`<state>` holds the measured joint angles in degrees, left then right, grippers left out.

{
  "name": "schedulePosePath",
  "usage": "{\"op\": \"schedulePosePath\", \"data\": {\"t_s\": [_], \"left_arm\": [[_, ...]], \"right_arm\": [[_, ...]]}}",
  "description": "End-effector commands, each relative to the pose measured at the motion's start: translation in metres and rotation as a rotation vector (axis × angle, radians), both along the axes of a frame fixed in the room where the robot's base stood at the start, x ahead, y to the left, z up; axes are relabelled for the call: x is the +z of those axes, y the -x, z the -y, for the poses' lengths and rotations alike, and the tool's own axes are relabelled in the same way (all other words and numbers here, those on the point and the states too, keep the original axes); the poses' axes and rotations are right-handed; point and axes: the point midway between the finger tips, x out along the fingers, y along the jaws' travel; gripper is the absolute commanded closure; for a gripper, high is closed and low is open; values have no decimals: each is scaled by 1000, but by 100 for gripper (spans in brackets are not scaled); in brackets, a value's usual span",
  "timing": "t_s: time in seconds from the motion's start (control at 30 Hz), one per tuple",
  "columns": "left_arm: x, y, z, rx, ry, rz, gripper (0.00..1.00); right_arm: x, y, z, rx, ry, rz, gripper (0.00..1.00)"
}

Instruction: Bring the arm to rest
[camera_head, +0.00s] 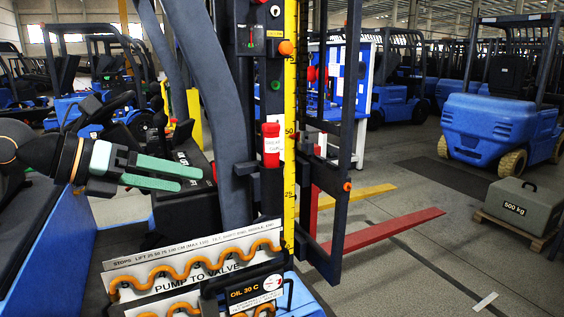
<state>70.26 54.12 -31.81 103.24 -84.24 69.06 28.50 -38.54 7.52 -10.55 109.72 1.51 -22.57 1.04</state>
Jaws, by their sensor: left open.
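My left arm (72,158) comes in from the left, with a dark wrist and an orange ring. My left gripper (190,179) has two green fingers, parted and pointing right, with nothing between them. It hangs in front of the black box with white lettering (190,152), left of the dark mast (271,100). A gap to the mast shows in the picture; the exact distance cannot be told. My right gripper is not in the view.
A yellow scale (290,120), a red cylinder (271,145) and orange knobs are on the mast. An orange wavy tube (190,272) and label plates lie below. Red (385,230) and yellow forks extend right. A 500 kg weight (522,205) sits on a pallet.

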Motion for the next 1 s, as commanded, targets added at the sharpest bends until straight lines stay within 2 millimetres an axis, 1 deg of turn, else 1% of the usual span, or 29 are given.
{"op": "schedulePosePath", "data": {"t_s": [0.03, 0.1, 0.2, 0.3, 0.4, 0.47, 0.57, 0.67, 0.7, 0.77, 0.8, 0.87, 0.9, 0.97, 1.0], "left_arm": [[-21, 3, 24, -69, 85, -49, 15], [-37, 8, 51, -144, 219, -101, 15], [-57, 16, 80, -212, 428, -185, 15], [-73, 20, 98, -233, 651, -275, 15], [-90, 20, 105, -206, 879, -370, 15], [-104, 18, 105, -166, 1015, -432, 15], [-133, 12, 98, -59, 1234, -537, 15], [-174, 7, 84, 96, 1438, -647, 15], [-193, 6, 78, 170, 1512, -691, 15], [-226, 7, 68, 293, 1617, -760, 15], [-250, 9, 61, 385, 1680, -806, 15], [-289, 18, 51, 530, 1765, -877, 15], [-317, 26, 44, 637, 1815, -926, 15], [-360, 43, 36, 801, 1876, -998, 15], [-387, 57, 31, 912, 1906, -1043, 15]], "right_arm": [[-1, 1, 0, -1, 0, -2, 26], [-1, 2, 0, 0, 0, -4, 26], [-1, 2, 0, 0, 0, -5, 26], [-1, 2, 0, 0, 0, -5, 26], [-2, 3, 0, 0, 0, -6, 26], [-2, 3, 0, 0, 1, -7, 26], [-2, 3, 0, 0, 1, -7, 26], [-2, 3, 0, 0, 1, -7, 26], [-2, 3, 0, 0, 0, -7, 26], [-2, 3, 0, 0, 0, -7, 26], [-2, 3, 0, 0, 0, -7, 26], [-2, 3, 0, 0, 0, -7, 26], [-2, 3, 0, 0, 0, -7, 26], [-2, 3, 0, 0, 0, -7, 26], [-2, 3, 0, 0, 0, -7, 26]]}}
